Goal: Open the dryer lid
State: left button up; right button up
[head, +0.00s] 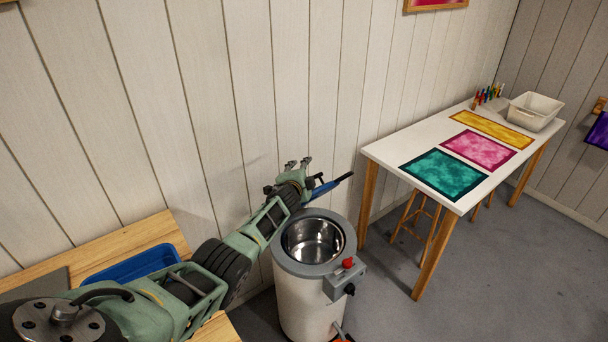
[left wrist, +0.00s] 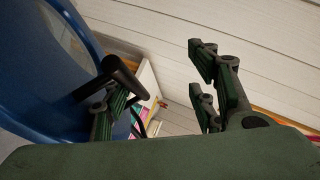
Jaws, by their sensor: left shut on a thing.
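The dryer (head: 296,299) is a white drum with a grey rim and an open steel bowl (head: 313,240). Its blue lid (head: 330,187) stands raised on edge behind the bowl, seen nearly edge-on. In the left wrist view the lid (left wrist: 40,75) fills the left side, with a black handle (left wrist: 122,76) on it. My left gripper (head: 297,166) is above the dryer's back left, at the lid. In the wrist view its fingers (left wrist: 160,92) look spread, one against the handle; it is shut on the lid handle. My right gripper is not in view.
A control box with a red button (head: 348,263) sits on the dryer's front right. A white table (head: 392,151) with coloured silks stands to the right, a stool (head: 415,215) under it. A blue tray (head: 128,265) lies on the wooden table at left. A panelled wall is close behind.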

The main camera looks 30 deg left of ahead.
pick_arm(q)
jog(key=shift+s+a+r, duration=0.15)
jog(key=shift+a, duration=0.65)
jog(key=shift+c, duration=0.3)
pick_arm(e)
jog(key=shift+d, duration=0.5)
pick_arm(q)
jog(key=o, duration=1.1)
jog(key=shift+a+f, duration=0.25)
jog(key=shift+f, duration=0.4)
jog(key=c, duration=0.5)
jog(key=shift+c, duration=0.4)
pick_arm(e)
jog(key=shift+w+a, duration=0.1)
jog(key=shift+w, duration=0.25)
pick_arm(q)
jog(key=shift+w+d, duration=0.15)
jog(key=shift+w, duration=0.05)
jog(key=shift+c, duration=0.4)
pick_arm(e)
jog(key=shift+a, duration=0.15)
